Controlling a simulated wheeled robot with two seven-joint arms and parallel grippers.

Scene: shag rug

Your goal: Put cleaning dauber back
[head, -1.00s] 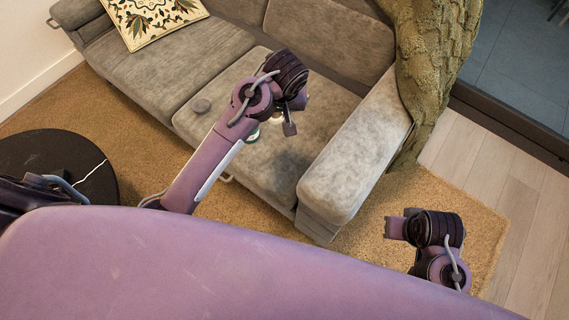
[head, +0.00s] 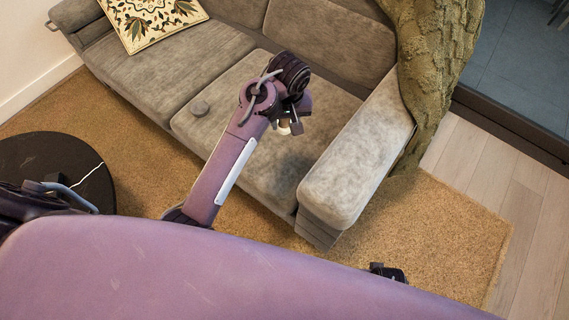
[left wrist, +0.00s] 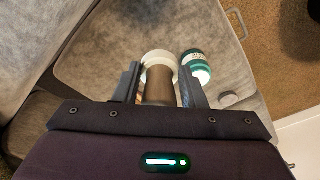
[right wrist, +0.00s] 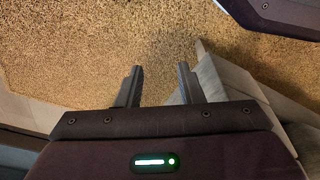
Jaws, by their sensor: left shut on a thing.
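My left gripper (left wrist: 160,88) is shut on a brown cylinder with a white round end (left wrist: 158,84), which looks like the cleaning dauber. In the head view, my left gripper (head: 289,123) is over the sofa's right seat, and a pale part of the held thing (head: 284,128) shows below it. A green and white bottle (left wrist: 196,66) is just right of the left fingers in the left wrist view; it is hidden in the head view. My right gripper (right wrist: 157,88) is open and empty above the rug; only a bit of my right arm shows in the head view.
A green knitted throw (head: 438,50) hangs over the right end. A round black table (head: 55,165) stands left. The brown rug (head: 440,230) is clear in front.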

